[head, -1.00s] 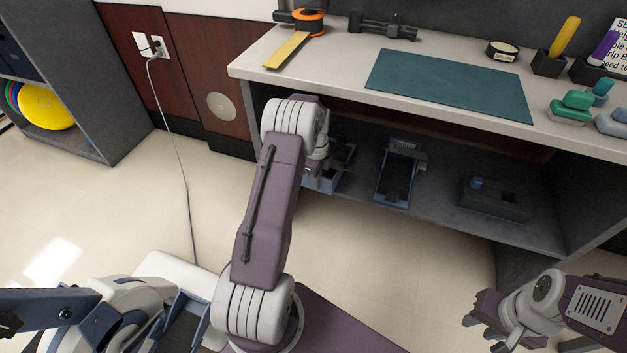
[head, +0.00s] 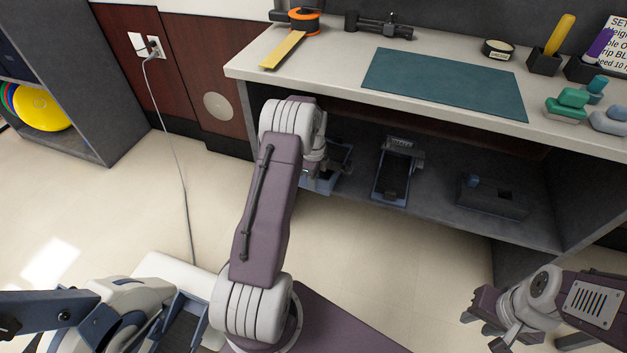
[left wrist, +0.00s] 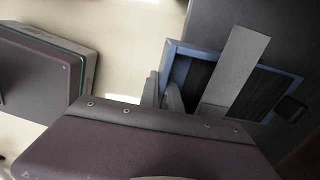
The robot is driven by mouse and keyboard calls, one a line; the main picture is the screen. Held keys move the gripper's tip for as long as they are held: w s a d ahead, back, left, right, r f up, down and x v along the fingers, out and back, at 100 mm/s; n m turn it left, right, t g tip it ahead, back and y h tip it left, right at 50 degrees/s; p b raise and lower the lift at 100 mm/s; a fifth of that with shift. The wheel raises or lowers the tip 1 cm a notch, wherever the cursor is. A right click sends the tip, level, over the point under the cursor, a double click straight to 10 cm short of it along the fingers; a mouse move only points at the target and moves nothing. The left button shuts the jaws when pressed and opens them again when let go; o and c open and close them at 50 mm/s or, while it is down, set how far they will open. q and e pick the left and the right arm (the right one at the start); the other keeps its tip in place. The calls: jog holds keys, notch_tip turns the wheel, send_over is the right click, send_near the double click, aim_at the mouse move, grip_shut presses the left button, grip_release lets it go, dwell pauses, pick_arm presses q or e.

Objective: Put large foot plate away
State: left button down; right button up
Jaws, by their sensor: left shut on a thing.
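A blue-framed foot plate (head: 340,157) with dark tread is at the left end of the shelf under the counter, partly hidden by my left arm. In the left wrist view the foot plate (left wrist: 196,78) shows its blue rim, black ribbed surface and a grey strip across it. My left gripper (head: 314,172) is shut on its near edge; the fingers (left wrist: 163,94) are partly hidden behind my wrist. A second foot plate (head: 396,175) lies on the shelf to the right, apart from it. My right gripper (head: 488,322) is open and empty over the floor at the lower right.
The lower shelf (head: 445,215) also carries a dark block-like part (head: 492,197) at right. The countertop (head: 345,65) above holds a teal mat (head: 445,82), tape and small tools. The stepper (head: 130,310) stands at lower left. A cord (head: 182,190) hangs to the floor.

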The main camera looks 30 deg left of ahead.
pick_arm(q)
jog(key=shift+w+r+p, duration=0.1)
jog(key=shift+r+p, duration=0.05)
jog(key=shift+p, duration=0.2)
dwell(0.4)
jog(key=shift+f, duration=0.2)
dwell(0.5)
jog(key=shift+f+b, duration=0.3)
jog(key=shift+f, duration=0.05)
jog(key=c, duration=1.5)
grip_release()
jog(key=shift+r, duration=0.1)
jog(key=s+r+p, duration=0.2)
jog(key=p, duration=0.1)
jog(key=s+d+r+p, duration=0.1)
jog(key=s+r+p, duration=0.4)
jog(key=p, duration=0.1)
jog(key=shift+s+d+r+p, duration=0.35)
jog(key=shift+d+p, duration=0.05)
